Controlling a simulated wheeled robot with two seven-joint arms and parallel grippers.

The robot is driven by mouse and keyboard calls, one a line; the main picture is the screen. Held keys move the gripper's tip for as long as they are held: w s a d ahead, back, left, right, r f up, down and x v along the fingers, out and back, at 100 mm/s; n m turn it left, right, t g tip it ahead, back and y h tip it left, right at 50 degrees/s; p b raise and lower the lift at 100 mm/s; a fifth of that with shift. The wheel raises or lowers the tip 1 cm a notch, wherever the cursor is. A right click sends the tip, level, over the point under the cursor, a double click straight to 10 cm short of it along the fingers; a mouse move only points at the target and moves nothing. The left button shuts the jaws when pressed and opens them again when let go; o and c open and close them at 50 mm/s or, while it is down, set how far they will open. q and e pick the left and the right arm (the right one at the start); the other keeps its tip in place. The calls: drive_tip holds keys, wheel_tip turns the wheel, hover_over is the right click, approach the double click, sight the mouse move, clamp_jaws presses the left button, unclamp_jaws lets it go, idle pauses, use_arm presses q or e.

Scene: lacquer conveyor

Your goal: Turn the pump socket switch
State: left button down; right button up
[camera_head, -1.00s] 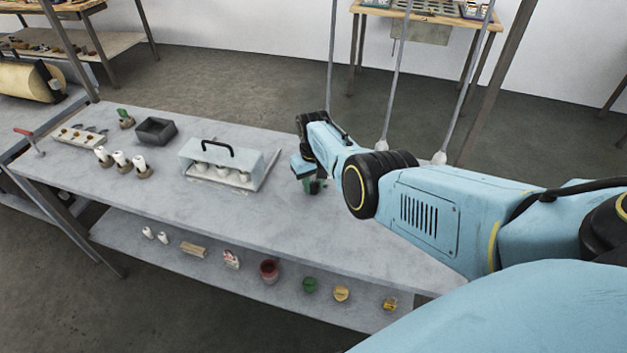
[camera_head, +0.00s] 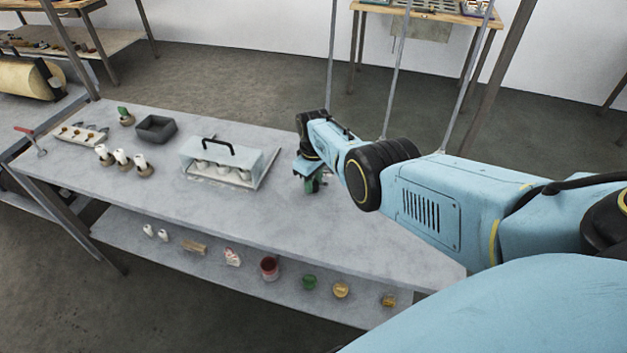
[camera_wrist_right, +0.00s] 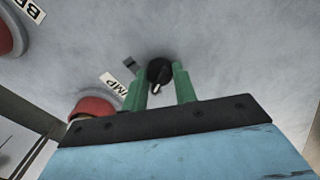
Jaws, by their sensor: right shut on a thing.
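The pump socket switch shows in the right wrist view as a small black round knob (camera_wrist_right: 159,69) on a grey surface. A white label (camera_wrist_right: 114,85), partly hidden with "MP" readable, is beside it. My right gripper (camera_wrist_right: 161,82) has its two green fingers on either side of the knob and is shut on it. In the head view my right gripper (camera_head: 312,184) is low at the right part of the grey table, and I cannot make out the switch there. My left gripper is not in view.
Red round parts (camera_wrist_right: 92,106) sit left of the knob in the wrist view, one close to the gripper. A clear-covered box with a black handle (camera_head: 218,150) stands left of my right gripper on the table (camera_head: 190,225). A dark tray (camera_head: 156,129) is farther left.

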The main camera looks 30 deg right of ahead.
sight(314, 182)
drive_tip(key=o, duration=1)
drive_tip(key=shift+r+p, duration=0.4)
drive_tip(key=shift+r, duration=0.05)
wheel_tip(314, 182, up, 6)
drive_tip(key=p, duration=0.4)
wheel_tip(314, 182, up, 6)
drive_tip(key=shift+r+p, duration=0.2)
drive_tip(key=shift+p, duration=0.5)
